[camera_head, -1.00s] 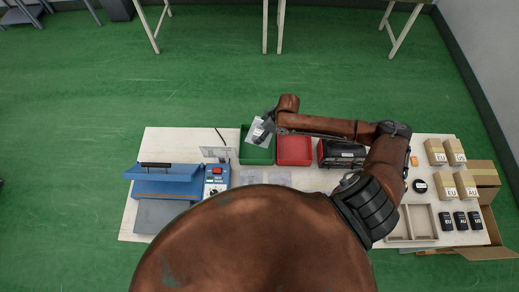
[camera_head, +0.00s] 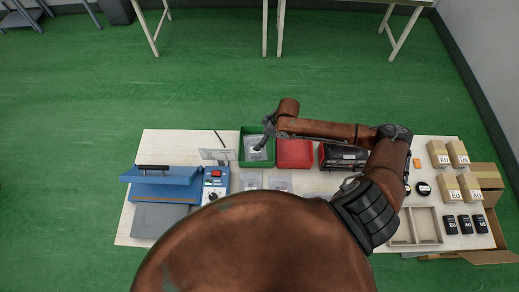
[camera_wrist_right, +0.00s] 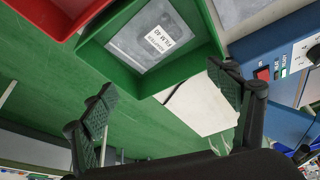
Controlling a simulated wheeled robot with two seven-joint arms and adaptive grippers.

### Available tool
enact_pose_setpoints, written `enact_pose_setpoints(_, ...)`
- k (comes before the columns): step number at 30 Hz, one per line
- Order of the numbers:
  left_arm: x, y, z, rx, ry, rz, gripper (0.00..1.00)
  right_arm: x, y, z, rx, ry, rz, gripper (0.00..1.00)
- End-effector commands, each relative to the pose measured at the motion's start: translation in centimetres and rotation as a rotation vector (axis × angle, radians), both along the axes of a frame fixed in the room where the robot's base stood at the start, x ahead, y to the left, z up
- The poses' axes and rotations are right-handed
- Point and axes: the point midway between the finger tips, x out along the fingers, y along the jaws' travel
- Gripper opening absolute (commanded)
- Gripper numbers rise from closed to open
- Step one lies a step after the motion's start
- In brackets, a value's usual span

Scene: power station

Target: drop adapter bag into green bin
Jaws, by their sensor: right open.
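The green bin (camera_head: 243,157) stands on the table, left of the red bin. The adapter bag (camera_head: 256,153), a clear pouch with a white label, lies inside the green bin. In the right wrist view the bag (camera_wrist_right: 150,40) lies within the walls of the green bin (camera_wrist_right: 146,82). My right gripper (camera_head: 268,129) is over the green bin's back right part. My left gripper is not in view.
The red bin (camera_head: 295,154) adjoins the green bin on the right. A blue sealing machine (camera_head: 165,188) stands at left. A black-and-red device (camera_head: 343,156) lies under my right arm. Small cartons (camera_head: 438,153), black boxes (camera_head: 465,224) and a wooden tray (camera_head: 428,225) are at right.

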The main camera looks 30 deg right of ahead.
Motion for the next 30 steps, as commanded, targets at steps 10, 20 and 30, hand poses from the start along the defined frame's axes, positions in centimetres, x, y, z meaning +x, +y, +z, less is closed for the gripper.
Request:
enact_pose_setpoints(10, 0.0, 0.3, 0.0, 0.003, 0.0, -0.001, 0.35, -0.6, -0.6, 2.0, -0.002, -0.002, 0.001, 0.81)
enact_pose_setpoints(20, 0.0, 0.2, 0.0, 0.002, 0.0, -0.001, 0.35, -2.7, -2.3, 8.2, -0.003, 0.0, 0.001, 0.81)
enact_pose_setpoints(30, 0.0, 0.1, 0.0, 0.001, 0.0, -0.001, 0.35, -3.6, -3.0, 11.0, 0.001, 0.001, 0.0, 0.81)
